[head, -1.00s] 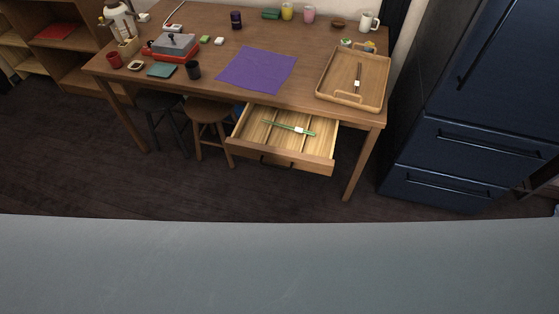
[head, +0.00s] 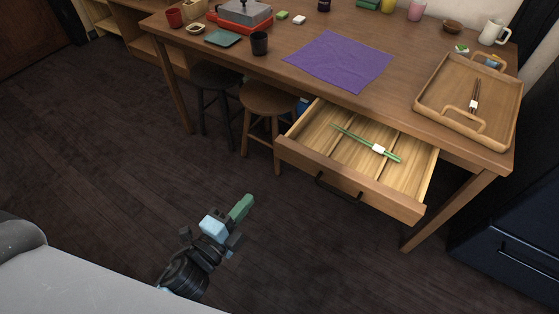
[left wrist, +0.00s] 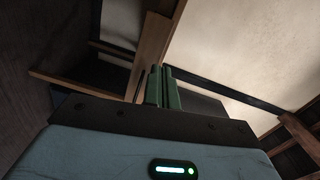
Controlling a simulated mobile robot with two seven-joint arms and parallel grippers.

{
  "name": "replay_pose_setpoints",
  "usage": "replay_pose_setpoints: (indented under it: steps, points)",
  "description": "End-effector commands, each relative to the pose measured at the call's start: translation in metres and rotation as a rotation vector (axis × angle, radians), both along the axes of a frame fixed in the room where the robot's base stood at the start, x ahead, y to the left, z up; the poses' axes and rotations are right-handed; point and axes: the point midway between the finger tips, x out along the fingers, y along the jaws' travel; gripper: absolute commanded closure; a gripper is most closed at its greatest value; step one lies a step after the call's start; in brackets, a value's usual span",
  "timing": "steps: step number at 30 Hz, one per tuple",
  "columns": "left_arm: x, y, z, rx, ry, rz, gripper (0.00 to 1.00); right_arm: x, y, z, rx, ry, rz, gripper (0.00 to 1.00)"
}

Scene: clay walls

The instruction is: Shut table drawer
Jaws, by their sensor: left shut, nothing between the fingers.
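The table drawer (head: 345,181) is pulled open from the front of the wooden table (head: 265,48). Its dark handle (head: 337,190) is on the front panel. Green chopsticks with a white band (head: 378,149) lie inside the drawer. My left gripper (head: 243,206) is in front of the drawer, to the lower left in the head view, apart from it, over the dark floor. Its green fingers (left wrist: 163,88) also show in the left wrist view, closed together and empty. My right gripper is not in view.
Two stools, one wooden (head: 267,98) and one dark (head: 214,78), stand under the table left of the drawer. A wooden tray (head: 450,104) and purple cloth (head: 338,60) lie on top. A dark blue cabinet (head: 510,240) stands at right. The floor before the drawer is clear.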

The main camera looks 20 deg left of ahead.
Motion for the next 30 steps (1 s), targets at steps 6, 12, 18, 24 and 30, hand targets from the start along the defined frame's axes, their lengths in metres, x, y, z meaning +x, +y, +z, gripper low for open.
replay_pose_setpoints:
  steps: [6,12,18,24,30]
  points:
    - [0.017,-0.007,0.005,0.102,-0.093,-0.034,1.0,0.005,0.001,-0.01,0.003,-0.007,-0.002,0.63]
    - [0.02,-0.007,0.008,0.104,-0.097,-0.035,1.0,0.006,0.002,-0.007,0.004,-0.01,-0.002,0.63]
    - [0.038,-0.013,0.008,0.103,-0.099,-0.035,1.0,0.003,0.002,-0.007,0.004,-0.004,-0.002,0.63]
    - [0.07,-0.024,0.009,0.101,-0.098,-0.035,1.0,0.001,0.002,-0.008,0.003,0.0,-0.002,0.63]
    - [0.104,-0.034,0.008,0.101,-0.097,-0.034,1.0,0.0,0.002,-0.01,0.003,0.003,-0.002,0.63]
